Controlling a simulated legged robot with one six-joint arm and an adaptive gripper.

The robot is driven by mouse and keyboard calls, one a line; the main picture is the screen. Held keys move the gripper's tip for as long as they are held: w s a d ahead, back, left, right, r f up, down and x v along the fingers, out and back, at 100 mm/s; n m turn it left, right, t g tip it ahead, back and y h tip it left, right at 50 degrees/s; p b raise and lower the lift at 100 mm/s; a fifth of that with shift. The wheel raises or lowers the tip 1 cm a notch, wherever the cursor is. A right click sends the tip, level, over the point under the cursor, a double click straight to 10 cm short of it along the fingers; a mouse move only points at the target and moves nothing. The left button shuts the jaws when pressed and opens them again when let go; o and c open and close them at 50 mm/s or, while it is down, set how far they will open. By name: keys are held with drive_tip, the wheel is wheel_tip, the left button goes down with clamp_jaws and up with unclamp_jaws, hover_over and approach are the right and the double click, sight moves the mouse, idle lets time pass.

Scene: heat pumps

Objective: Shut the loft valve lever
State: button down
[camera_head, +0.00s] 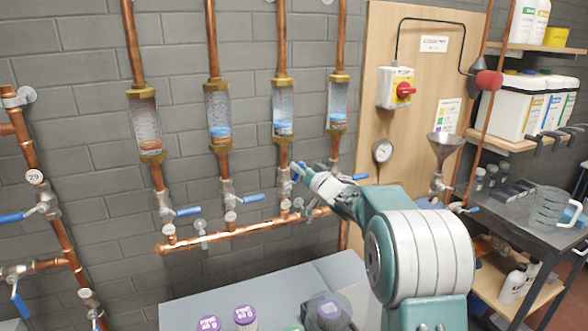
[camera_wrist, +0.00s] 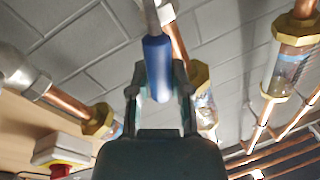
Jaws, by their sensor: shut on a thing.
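Several copper pipes with sight glasses run down the grey block wall, each with a valve below. My gripper (camera_head: 300,173) is at the valve under the third sight glass (camera_head: 283,108) from the left. In the wrist view, my gripper (camera_wrist: 157,85) is shut on a blue lever (camera_wrist: 157,58), with one finger on each side of its sleeve. The lever's metal stem runs up out of that view. Other blue levers, at the first (camera_head: 187,211), second (camera_head: 254,198) and fourth (camera_head: 361,176) valves, point to the right. No readable label shows which valve is the loft one.
A horizontal copper manifold (camera_head: 200,240) runs below the valves. A wooden board at the right bears a red and yellow switch (camera_head: 403,89) and a gauge (camera_head: 382,151). A grey bench (camera_head: 190,300) with purple-lidded jars (camera_head: 244,315) lies below. A dark table (camera_head: 500,215) stands right.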

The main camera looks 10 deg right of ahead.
drive_tip(key=d+f+m+t+h, duration=0.2)
drive_tip(key=f+m, duration=0.5)
drive_tip(key=m, duration=0.9)
drive_tip(key=shift+w+d+f+h, duration=0.15)
drive_tip(key=shift+w+d+h, duration=0.4)
drive_tip(key=shift+d, duration=0.85)
drive_tip(key=shift+s+f, duration=0.1)
drive_tip(key=shift+f, duration=0.05)
drive_tip(key=c, duration=0.5)
unclamp_jaws()
drive_tip(key=shift+c, duration=0.2)
drive_tip(key=shift+r, duration=0.2)
